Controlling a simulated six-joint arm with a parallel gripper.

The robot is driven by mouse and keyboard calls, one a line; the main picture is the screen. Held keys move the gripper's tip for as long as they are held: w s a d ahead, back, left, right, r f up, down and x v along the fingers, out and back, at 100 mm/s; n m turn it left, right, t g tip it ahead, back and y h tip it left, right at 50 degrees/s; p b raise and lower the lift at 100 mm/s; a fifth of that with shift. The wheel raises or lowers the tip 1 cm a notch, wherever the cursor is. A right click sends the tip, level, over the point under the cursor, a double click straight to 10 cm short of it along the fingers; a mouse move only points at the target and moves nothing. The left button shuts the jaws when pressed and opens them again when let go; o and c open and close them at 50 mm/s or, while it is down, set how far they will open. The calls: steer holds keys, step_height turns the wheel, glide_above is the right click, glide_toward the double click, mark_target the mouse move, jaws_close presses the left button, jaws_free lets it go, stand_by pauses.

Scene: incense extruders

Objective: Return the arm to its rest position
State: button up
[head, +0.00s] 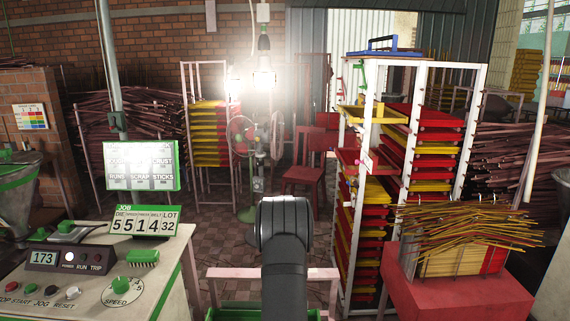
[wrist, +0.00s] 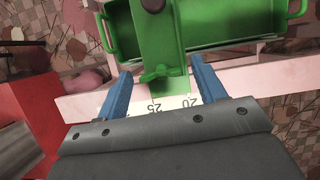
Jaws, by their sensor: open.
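My gripper (wrist: 161,70) shows in the wrist view with its two blue fingers spread wide apart. Nothing is clamped between them. A green bracket or stop (wrist: 160,70) shows in the gap between the fingertips, with clear space on both sides. I cannot tell how far below the fingertips it lies. A white scale strip (wrist: 176,103) marked 25 and 20 shows by it. In the head view my dark arm rises at the bottom middle, and the gripper itself is hidden.
A green tray with handles (wrist: 225,25) and a pale pink rail (wrist: 258,75) lie close by. In the head view a control console (head: 90,265) stands left. A white rack of red and yellow trays (head: 475,90) and a red stand with sticks (head: 450,285) are right.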

steer(key=n+h, duration=0.1)
steer(key=n, duration=0.4)
steer(key=shift+a+r+t+h, duration=0.2)
steer(key=shift+t+h, duration=0.1)
steer(key=shift+h, duration=0.1)
steer(key=n, duration=0.2)
steer(key=n+t+h, duration=0.1)
steer(key=n, duration=0.2)
steer(key=shift+s+a+f+h, duration=0.1)
steer(key=shift+h, duration=0.2)
steer(key=n+t, duration=0.1)
steer(key=n, duration=0.1)
steer(key=n+t+h, duration=0.1)
steer(key=n, duration=0.2)
steer(key=shift+s, duration=0.15)
steer(key=n+t, duration=0.2)
steer(key=n, duration=0.3)
